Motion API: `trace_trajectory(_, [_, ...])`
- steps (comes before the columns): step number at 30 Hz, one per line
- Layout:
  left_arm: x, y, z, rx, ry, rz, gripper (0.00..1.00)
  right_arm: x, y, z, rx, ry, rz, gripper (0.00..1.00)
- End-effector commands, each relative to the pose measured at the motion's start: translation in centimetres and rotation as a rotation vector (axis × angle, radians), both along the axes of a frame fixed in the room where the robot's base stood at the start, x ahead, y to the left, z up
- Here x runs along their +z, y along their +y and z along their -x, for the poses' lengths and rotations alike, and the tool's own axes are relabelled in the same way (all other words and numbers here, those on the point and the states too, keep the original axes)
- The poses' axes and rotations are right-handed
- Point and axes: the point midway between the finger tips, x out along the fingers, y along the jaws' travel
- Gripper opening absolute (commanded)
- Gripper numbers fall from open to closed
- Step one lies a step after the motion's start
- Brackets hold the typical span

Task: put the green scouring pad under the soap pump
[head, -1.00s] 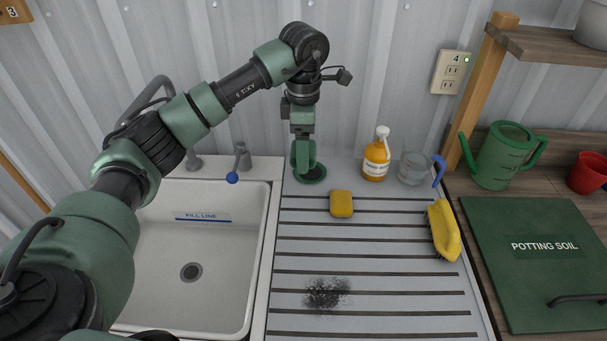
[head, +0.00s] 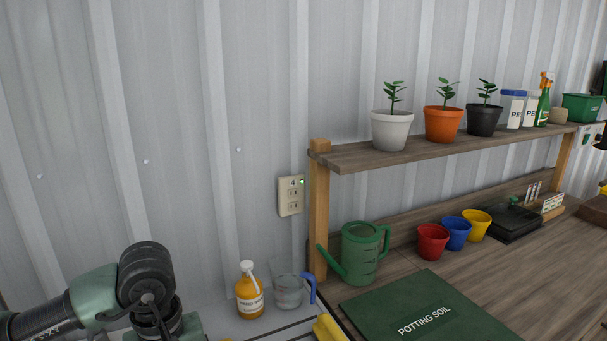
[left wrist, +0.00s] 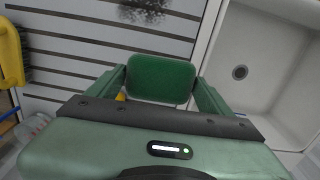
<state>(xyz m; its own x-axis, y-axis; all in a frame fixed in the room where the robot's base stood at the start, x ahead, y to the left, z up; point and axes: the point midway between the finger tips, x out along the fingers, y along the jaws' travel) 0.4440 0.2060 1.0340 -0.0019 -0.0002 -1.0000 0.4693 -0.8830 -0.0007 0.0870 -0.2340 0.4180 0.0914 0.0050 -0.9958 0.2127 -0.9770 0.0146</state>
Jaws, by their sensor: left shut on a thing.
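The soap pump (head: 249,292) is an orange bottle with a white pump head and a pale label. It stands upright on the grey drainboard, low in the head view. The green scouring pad (left wrist: 160,74) shows in the left wrist view as a rounded green block. My left gripper (left wrist: 160,92) is shut on it, one finger on each side. In the head view my left arm is at the bottom left, left of the soap pump, and its fingers and the pad are below the picture. My right gripper is not in view.
A clear jug (head: 288,292) with a blue handle stands close right of the pump. A yellow brush (head: 328,328) lies in front. A green watering can (head: 360,252) and a potting soil lid (head: 400,300) are right. The sink (left wrist: 262,70) shows in the left wrist view.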

Motion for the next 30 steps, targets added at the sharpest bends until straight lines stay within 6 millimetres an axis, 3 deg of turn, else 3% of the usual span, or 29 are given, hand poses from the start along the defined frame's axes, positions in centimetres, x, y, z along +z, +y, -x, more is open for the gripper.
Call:
trace_trajectory(3, [-1.0, -0.9, 3.4, -0.257, 0.000, -0.001, 0.43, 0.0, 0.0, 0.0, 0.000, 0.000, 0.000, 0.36])
trace_trajectory(9, [-1.7, -1.5, 6.1, -0.468, -0.001, -0.001, 0.43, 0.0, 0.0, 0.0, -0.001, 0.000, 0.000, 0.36])
trace_trajectory(30, [-1.8, -1.7, 6.4, -0.490, 0.000, 0.002, 0.43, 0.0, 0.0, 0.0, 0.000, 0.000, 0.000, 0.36])
